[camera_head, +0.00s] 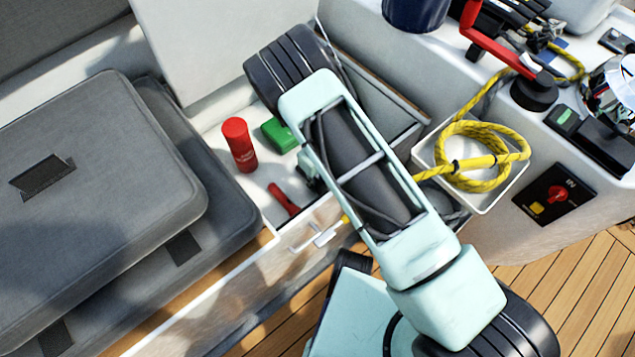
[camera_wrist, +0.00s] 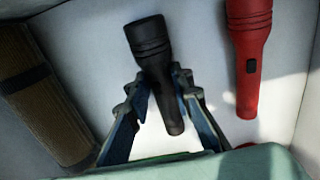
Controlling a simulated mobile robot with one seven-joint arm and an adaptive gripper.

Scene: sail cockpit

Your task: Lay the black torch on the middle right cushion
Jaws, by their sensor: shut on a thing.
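The black torch (camera_wrist: 158,75) stands out in the wrist view between the two fingers of my gripper (camera_wrist: 160,105), which is shut on its body. Its wide head points to the top of that view. The torch is over a pale locker floor; I cannot tell whether it touches it. In the head view my arm hides the torch and most of the gripper. Grey cushions lie at the left of the head view: an upper one (camera_head: 110,150) overlaps a lower one (camera_head: 215,195). I cannot tell which is the middle right cushion.
A red torch (camera_wrist: 248,60) lies right of the black one, and a brown roll (camera_wrist: 45,95) left. In the open locker are a red canister (camera_head: 240,145) and a green box (camera_head: 278,135). A raised white lid (camera_head: 225,45) stands behind. Yellow rope (camera_head: 480,155) fills a bin at right.

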